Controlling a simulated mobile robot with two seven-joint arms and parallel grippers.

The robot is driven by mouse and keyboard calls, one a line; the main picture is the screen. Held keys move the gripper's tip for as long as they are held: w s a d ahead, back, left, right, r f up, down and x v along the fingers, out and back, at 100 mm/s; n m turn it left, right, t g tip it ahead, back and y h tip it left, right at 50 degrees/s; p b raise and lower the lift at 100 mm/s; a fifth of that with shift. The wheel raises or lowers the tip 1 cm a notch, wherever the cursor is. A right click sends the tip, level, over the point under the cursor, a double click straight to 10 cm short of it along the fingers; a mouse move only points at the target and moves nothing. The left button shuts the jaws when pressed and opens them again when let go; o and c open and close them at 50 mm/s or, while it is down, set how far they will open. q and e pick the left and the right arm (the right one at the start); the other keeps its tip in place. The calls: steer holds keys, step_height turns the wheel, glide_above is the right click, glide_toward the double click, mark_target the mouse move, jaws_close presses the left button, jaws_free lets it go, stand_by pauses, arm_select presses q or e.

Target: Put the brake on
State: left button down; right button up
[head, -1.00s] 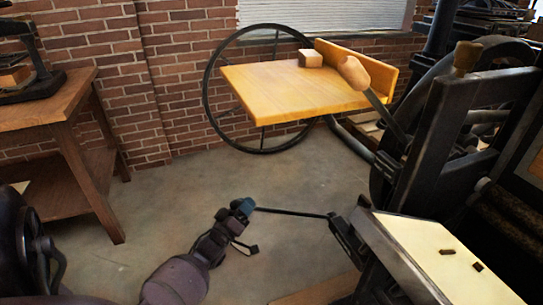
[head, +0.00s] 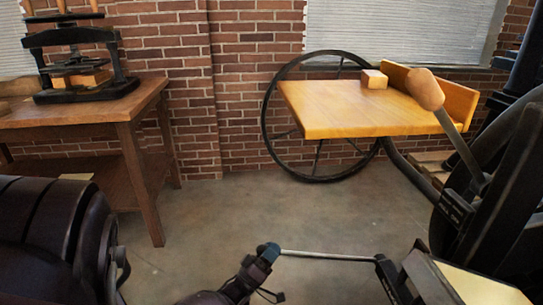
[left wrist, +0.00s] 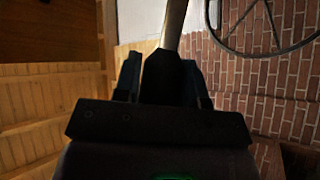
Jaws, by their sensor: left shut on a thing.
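A thin metal lever (head: 328,256) runs roughly level across the lower middle of the head view. Its right end meets a dark bracket on the press (head: 402,277). My left gripper (head: 268,252) is at the lever's left end and shut on it. In the left wrist view, the lever's dark end (left wrist: 162,76) sits between the fingers, and its grey shaft (left wrist: 174,22) runs up out of the frame. The gripper covers the grasped end in the head view. My right gripper is not in view.
A wooden feed board (head: 345,108) and a wood-handled lever (head: 425,90) stand above and right of the gripper. A spoked wheel (head: 265,125) is behind the board. A wooden table (head: 150,95) bears a small press (head: 72,55) at left. Floor (head: 240,205) between is clear.

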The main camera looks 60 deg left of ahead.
arm_select(q)
steer(key=shift+s+f, duration=0.15)
steer(key=shift+f, duration=0.25)
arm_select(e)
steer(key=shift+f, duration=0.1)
arm_select(q)
steer(key=c, duration=0.9)
jaws_free()
steer(key=shift+f, duration=0.1)
steer(key=shift+o, duration=1)
steer(key=v, duration=1)
steer(key=shift+s+p, duration=0.3)
steer(key=shift+p, duration=0.15)
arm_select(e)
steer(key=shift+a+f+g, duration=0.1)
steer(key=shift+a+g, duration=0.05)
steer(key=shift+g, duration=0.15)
arm_select(q)
steer(key=shift+d, duration=0.15)
